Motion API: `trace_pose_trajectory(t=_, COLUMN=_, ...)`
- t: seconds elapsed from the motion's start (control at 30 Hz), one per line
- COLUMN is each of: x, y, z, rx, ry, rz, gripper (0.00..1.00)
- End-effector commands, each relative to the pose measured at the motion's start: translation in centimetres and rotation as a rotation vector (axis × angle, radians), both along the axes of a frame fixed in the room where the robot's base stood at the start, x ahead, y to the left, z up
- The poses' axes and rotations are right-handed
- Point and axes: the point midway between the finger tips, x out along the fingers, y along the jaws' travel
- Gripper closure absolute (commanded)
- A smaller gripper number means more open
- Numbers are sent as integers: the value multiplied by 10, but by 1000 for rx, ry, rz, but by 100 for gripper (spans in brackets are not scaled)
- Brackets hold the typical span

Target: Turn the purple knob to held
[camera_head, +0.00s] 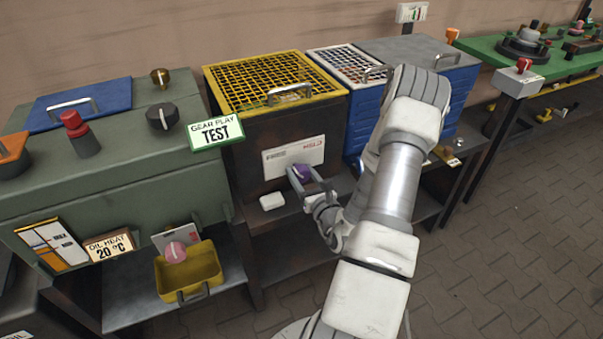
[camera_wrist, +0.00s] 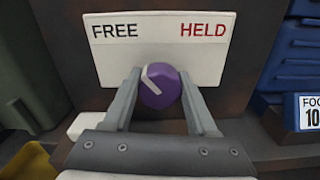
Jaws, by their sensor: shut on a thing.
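The purple knob (camera_wrist: 160,88) sits on a white label plate (camera_wrist: 202,62) on the front of a dark cabinet with a yellow mesh lid. The plate reads FREE at left and HELD in red at right. The knob's white pointer line slants up and to the left, towards FREE. My gripper (camera_wrist: 161,92) has one finger on each side of the knob and is shut on it. In the head view the knob (camera_head: 302,171) shows between my gripper's fingers (camera_head: 304,176), with my arm reaching in from the lower right.
A white block (camera_head: 272,201) lies on the ledge left of my gripper. A green machine (camera_head: 110,185) stands left, blue crates (camera_head: 362,115) right.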

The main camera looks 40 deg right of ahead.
Motion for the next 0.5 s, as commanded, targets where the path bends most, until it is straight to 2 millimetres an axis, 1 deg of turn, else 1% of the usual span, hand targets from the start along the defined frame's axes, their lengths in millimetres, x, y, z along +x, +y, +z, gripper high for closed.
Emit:
trace_pose_trajectory(t=0.27, x=0, y=0, z=3, rx=124, ry=-30, rz=-1, gripper=98)
trace_pose_trajectory(t=0.5, x=-1, y=-1, z=4, rx=325, ry=-77, rz=-3, gripper=98)
